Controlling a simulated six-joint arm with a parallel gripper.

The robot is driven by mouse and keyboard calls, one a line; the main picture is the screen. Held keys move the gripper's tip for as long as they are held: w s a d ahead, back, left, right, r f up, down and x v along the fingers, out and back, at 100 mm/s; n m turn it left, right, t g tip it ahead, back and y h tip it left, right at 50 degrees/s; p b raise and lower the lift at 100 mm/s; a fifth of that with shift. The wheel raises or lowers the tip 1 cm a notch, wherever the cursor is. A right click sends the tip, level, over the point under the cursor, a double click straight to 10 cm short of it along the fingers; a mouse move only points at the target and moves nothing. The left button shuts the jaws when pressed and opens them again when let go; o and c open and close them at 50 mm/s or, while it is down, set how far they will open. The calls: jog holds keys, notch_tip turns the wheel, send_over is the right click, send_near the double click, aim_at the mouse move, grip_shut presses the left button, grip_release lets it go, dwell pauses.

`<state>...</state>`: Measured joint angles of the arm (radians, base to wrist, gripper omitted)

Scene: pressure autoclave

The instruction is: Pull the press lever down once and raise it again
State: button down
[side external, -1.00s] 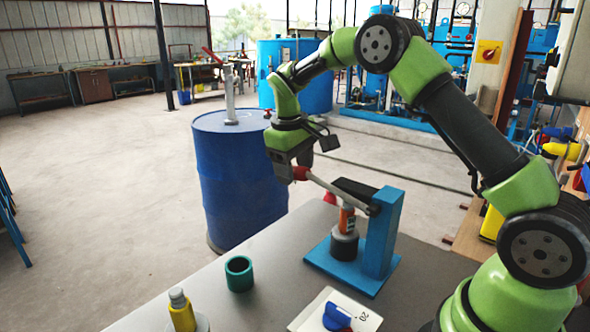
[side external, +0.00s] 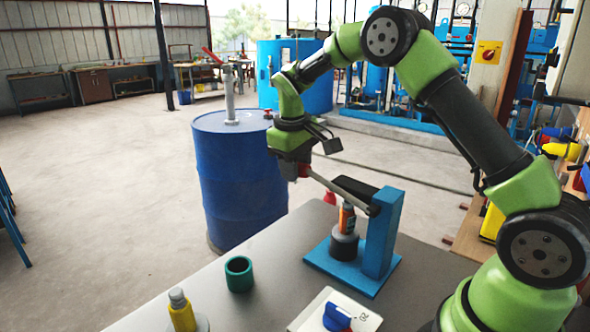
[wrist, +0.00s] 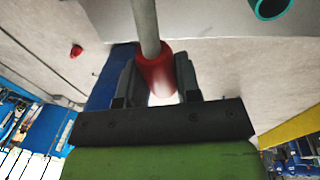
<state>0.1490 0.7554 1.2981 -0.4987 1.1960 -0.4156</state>
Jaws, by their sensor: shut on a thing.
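The blue press (side external: 378,235) stands on the grey table, with a grey lever (side external: 335,188) sloping up to the left from its pivot. My gripper (side external: 304,170) is at the lever's far end, shut on the red knob (side external: 305,171). In the wrist view the red knob (wrist: 156,72) lies between the two dark fingers of my gripper (wrist: 156,85), and the grey lever bar (wrist: 145,22) runs out from it. An orange and grey piece (side external: 346,217) stands on a dark round base under the press arm. The knob is partly hidden by the gripper in the side view.
A blue drum (side external: 237,180) stands behind the table's left edge.

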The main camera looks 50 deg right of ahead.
jog(key=s+r+t, duration=0.1)
jog(key=r+t, duration=0.1)
jog(key=r, duration=0.1)
jog(key=s+r+t, duration=0.3)
jog(key=r+t, duration=0.1)
jog(key=r, duration=0.1)
jog(key=shift+s+r, duration=0.25)
jog(key=shift+r, duration=0.05)
jog(key=shift+s+r+m+t, duration=0.3)
jog(key=shift+s+r+t, duration=0.35)
jog(key=shift+r+t, duration=0.05)
jog(key=c, duration=0.8)
grip_release()
jog(key=v, duration=1)
jog(key=shift+w+a, duration=0.1)
